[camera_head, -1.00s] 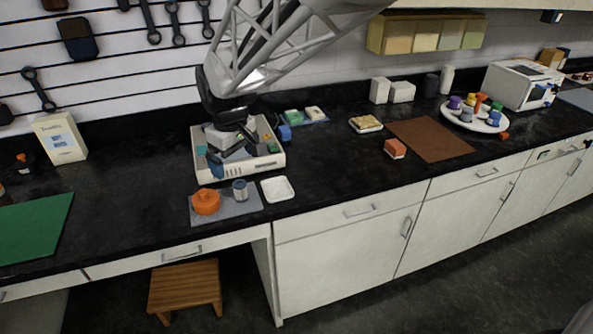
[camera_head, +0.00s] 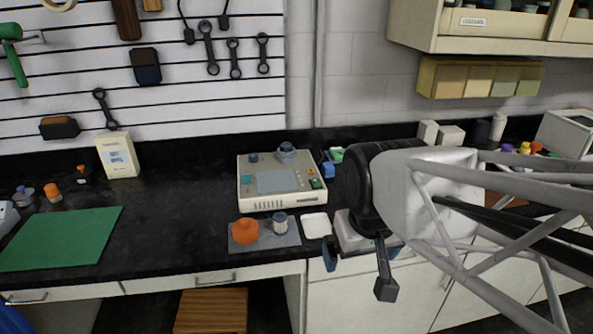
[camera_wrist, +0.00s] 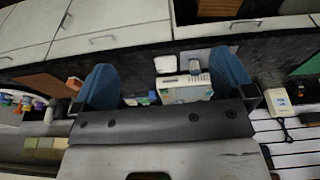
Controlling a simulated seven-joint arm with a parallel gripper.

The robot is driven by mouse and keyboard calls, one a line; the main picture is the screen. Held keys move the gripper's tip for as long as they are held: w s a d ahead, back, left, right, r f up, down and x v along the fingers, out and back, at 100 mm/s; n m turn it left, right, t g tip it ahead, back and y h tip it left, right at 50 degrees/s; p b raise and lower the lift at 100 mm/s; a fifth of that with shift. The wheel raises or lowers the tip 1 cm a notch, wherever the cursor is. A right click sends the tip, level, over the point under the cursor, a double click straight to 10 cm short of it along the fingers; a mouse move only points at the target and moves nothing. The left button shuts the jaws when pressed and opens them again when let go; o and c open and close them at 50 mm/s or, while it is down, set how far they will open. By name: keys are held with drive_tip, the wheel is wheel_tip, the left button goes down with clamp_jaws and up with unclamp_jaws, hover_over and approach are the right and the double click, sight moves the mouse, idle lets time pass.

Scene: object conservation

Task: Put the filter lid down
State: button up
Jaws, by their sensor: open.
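An orange round lid-like piece with a knob (camera_head: 246,230) rests on a small grey mat (camera_head: 287,240); I cannot tell for sure whether it is the filter lid. A grey canister (camera_head: 280,223) stands beside it. Behind is a cream instrument (camera_head: 282,200) with a grey round part (camera_head: 287,152) on top. My gripper (camera_head: 358,268) is open and hangs right of the mat, near the counter's front edge. In the wrist view, my gripper's blue fingers (camera_wrist: 166,85) are wide apart with nothing held between them. The instrument (camera_wrist: 186,92) shows beyond them; the orange piece does not show there.
A white square dish (camera_head: 316,225) lies right of the mat. Blue and green items (camera_head: 328,170) lie right of the instrument. A green mat (camera_head: 62,238) and a cream box (camera_head: 118,156) are at the left.

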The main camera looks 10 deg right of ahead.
drive_tip(key=shift+s+d+f+m, duration=0.15)
drive_tip(key=shift+s, duration=0.4)
drive_tip(key=shift+s+d+f+m, duration=0.1)
drive_tip(key=shift+s+m, duration=0.05)
drive_tip(key=shift+s, duration=0.35)
